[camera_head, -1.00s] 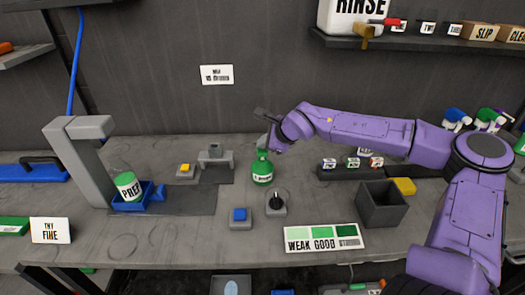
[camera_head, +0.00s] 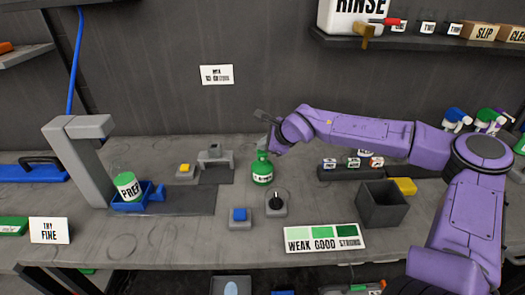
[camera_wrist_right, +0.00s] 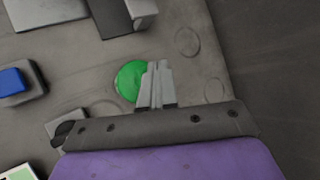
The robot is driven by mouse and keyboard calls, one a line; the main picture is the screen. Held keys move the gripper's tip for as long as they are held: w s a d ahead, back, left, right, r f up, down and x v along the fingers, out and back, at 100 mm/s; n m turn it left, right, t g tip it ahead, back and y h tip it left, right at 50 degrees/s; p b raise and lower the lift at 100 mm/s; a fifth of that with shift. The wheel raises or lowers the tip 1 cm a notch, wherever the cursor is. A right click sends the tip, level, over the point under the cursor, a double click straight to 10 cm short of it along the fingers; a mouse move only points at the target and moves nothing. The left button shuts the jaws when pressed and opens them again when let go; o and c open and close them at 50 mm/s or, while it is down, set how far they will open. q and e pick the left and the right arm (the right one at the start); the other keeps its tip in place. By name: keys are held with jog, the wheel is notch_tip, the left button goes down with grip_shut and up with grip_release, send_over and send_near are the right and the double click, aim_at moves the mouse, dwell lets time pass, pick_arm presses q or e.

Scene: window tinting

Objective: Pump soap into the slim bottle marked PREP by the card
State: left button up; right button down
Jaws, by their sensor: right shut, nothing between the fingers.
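The slim bottle marked PREP (camera_head: 130,188), white with a green top, leans in a blue cradle (camera_head: 158,194) below a grey post at the left. A round green bottle (camera_head: 262,171) with a label too small to read stands mid-bench. My right gripper (camera_head: 266,146) is shut and empty at the top of this green bottle. In the right wrist view the shut fingers (camera_wrist_right: 157,78) overlap the edge of the green bottle (camera_wrist_right: 130,80); contact cannot be told. A small card (camera_head: 216,75) is on the wall, its text hard to read. My left gripper is not in view.
A black knob (camera_head: 277,201) and a blue button (camera_head: 239,215) are in front of the green bottle. A WEAK, GOOD, STRONG chart (camera_head: 323,239) lies at the front. A dark open box (camera_head: 382,215) stands at right. A yellow button (camera_head: 185,168) sits near the grey stand (camera_head: 216,157).

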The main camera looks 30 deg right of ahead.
jog(key=shift+s+f+b, duration=0.1)
jog(key=shift+f+b, duration=0.2)
jog(key=shift+f, duration=0.35)
jog(key=shift+r, duration=0.15)
dwell(0.4)
jog(key=shift+r+p, duration=1.2)
jog(key=shift+p, duration=0.15)
jog(key=shift+r+p, duration=0.3)
notch_tip(320, 180, up, 5)
jog(key=p, duration=0.4)
jog(key=shift+f+p, duration=0.15)
jog(key=shift+p, duration=0.15)
jog(key=shift+f, duration=0.1)
jog(key=shift+f, duration=0.1)
dwell(1.0)
